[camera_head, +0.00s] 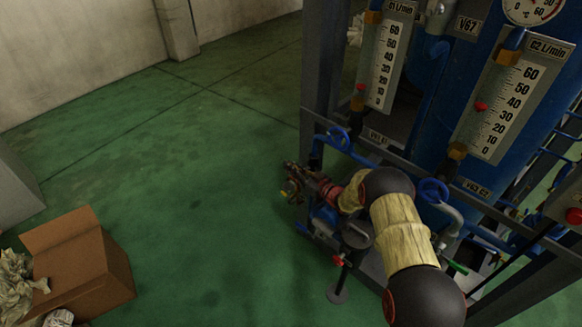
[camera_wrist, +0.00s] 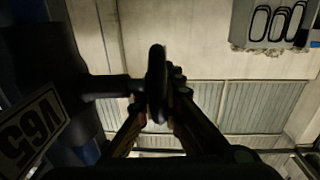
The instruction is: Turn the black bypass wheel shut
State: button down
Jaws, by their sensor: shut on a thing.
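The black bypass wheel (camera_wrist: 157,62) shows edge-on in the middle of the wrist view, with its dark stem running left to a dark body. My gripper (camera_wrist: 157,108) has one finger on each side of the wheel's lower part and is shut on it. In the head view, my gripper (camera_head: 292,185) is at the end of my arm, by the left side of the skid. I cannot make out the black wheel clearly in that view. How far the wheel is turned cannot be told.
Blue handwheels (camera_head: 338,138) and (camera_head: 433,191) blue pipes are close to my arm. A red-handled valve (camera_head: 339,260) stands below it.

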jog(key=shift+s+d+r+t+y, duration=0.15)
jog(key=shift+r+t+y, duration=0.1)
jog(key=shift+t+y, duration=0.3)
jog(key=c, duration=1.9)
grip_release()
jog(key=shift+r, duration=0.1)
notch_tip(320, 180, up, 10)
jog(key=shift+f, duration=0.1)
